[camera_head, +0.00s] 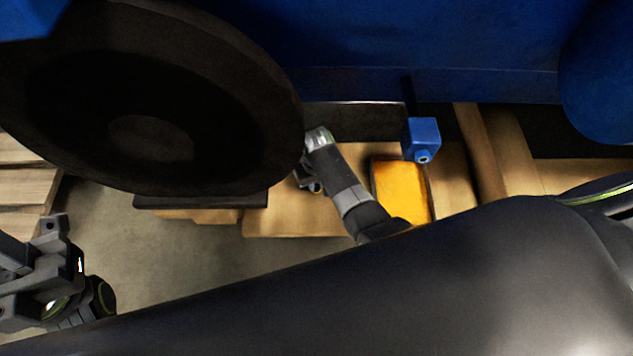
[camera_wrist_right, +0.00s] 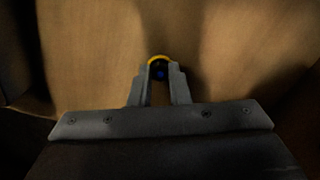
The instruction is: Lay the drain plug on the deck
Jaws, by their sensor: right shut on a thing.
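In the head view my right gripper (camera_head: 309,180) is by the lower right edge of the big dark wheel, above the wooden deck (camera_head: 285,215). Only a small part of the plug (camera_head: 317,188) shows there. I cannot tell whether the plug touches the boards. My left gripper (camera_head: 50,262) is at the lower left, away from the plug; its jaw opening is unclear.
A blue block (camera_head: 421,138) with a round fitting hangs below the blue engine body (camera_head: 430,60). A shallow tray with a bright orange-yellow inside (camera_head: 400,190) is under it. The dark wheel (camera_head: 150,95) fills the upper left. Grey floor (camera_head: 150,260) is bare in front.

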